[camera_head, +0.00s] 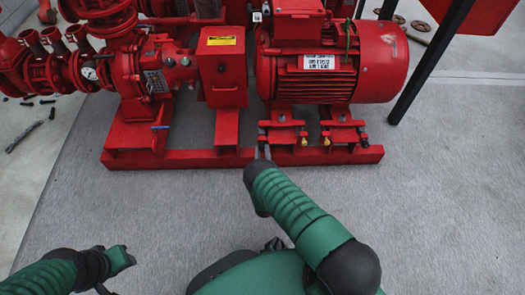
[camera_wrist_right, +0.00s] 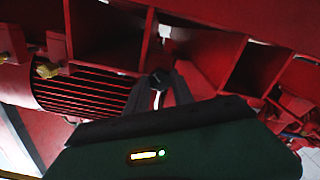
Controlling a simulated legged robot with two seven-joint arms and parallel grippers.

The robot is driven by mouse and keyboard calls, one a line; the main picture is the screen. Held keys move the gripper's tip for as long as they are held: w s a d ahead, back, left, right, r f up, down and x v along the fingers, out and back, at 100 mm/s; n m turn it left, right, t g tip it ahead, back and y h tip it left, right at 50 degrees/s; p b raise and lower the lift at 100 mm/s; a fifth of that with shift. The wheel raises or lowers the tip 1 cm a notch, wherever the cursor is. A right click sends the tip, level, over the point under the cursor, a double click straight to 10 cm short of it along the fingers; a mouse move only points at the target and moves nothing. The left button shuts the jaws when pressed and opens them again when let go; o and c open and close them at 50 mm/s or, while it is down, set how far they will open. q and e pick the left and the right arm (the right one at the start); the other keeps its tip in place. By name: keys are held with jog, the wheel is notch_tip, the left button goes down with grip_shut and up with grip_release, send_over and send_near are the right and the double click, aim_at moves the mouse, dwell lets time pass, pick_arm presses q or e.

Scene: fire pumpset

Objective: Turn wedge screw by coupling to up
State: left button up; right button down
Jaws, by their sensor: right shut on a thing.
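The red motor (camera_head: 335,60) stands on the red base frame (camera_head: 190,160), with red feet and brackets under it. My right gripper (camera_head: 263,151) is at the front edge of the base, at the left motor foot (camera_head: 283,132). In the right wrist view, the dark fingers of my right gripper (camera_wrist_right: 158,92) are shut on a small dark round-headed screw (camera_wrist_right: 159,78), apparently the wedge screw. Its shaft is mostly hidden by the fingers. My left gripper (camera_head: 122,259) is low at the left, away from the pumpset; its jaws are too small to read.
The coupling guard (camera_head: 222,70) with a yellow label stands left of the motor. Yellow-tipped parts (camera_head: 326,141) sit near the right foot. A dark post (camera_head: 430,62) rises at the right. Several loose parts lie on the floor at left. The grey floor in front is clear.

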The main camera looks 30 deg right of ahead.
jog(key=shift+s+f+m+p, duration=0.2)
jog(key=shift+m+p, duration=0.3)
jog(key=shift+m, duration=1.55)
jog(key=shift+s+f+m+p, duration=0.15)
jog(key=shift+m+p, duration=0.35)
jog(key=shift+m, duration=1.55)
jog(key=shift+w, duration=0.15)
jog(key=shift+a, duration=0.1)
jog(key=c, duration=1.2)
grip_release()
jog(key=shift+f, duration=0.1)
jog(key=shift+o, duration=0.6)
jog(key=shift+w+r, duration=0.15)
jog(key=shift+r, duration=0.05)
